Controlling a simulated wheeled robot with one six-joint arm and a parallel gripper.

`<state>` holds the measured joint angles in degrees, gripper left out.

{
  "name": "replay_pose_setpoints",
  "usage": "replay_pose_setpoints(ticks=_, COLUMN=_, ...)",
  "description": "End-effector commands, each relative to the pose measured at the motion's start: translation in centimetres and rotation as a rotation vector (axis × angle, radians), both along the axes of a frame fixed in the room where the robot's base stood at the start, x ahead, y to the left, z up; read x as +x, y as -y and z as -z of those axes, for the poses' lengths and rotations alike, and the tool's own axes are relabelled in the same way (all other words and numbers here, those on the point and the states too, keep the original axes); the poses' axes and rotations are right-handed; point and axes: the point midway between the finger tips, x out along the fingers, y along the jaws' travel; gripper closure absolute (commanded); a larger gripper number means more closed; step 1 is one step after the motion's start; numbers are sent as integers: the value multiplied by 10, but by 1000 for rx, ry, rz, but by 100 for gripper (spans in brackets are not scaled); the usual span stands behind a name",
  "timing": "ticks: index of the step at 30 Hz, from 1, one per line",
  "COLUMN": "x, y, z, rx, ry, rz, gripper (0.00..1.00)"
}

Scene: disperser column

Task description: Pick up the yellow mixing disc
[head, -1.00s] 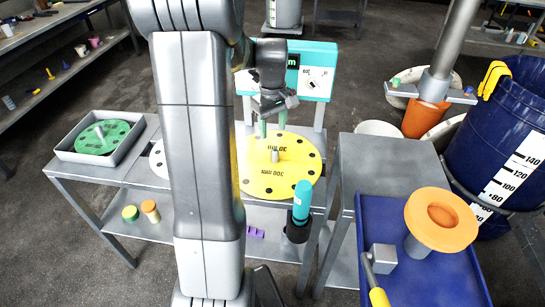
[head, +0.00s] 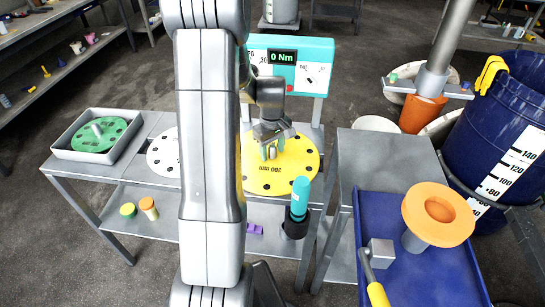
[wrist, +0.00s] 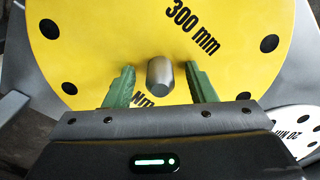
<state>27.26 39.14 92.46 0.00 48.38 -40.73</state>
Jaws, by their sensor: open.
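The yellow mixing disc (head: 300,165) lies flat on the grey table behind my arm, with black holes around its rim and "300 mm" printed on it. In the wrist view the disc (wrist: 110,40) fills most of the picture, and its grey metal hub (wrist: 160,76) stands up at the middle. My gripper (head: 269,152) is over the disc's centre. In the wrist view its green fingers (wrist: 160,82) are open, one on each side of the hub, with visible gaps. Part of the disc's left side is hidden by my arm in the head view.
A white disc (head: 161,154) lies left of the yellow one, and a green disc (head: 88,138) sits in a grey tray. A teal display (head: 312,66) reading 0 Nm stands behind. A teal-and-black tool (head: 299,205) is at the front right.

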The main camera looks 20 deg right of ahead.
Motion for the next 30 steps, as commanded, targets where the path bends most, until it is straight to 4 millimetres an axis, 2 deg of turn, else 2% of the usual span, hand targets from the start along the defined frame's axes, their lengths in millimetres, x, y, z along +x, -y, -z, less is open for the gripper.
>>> replay_pose_setpoints(ticks=2, x=0, y=0, z=0, rx=0, ry=0, rz=0, gripper=49)
replay_pose_setpoints(ticks=9, x=0, y=0, z=-1, rx=0, ry=0, rz=0, gripper=97)
replay_pose_setpoints(ticks=10, x=0, y=0, z=-1, rx=0, ry=0, rz=0, gripper=100)
replay_pose_setpoints(ticks=22, x=1, y=0, z=-7, rx=-1, ry=2, rz=-1, gripper=100)
replay_pose_setpoints(ticks=26, x=1, y=1, z=-24, rx=-3, ry=5, rz=-1, gripper=100)
replay_pose_setpoints(ticks=30, x=1, y=1, z=-52, rx=-4, ry=6, rz=-1, gripper=100)
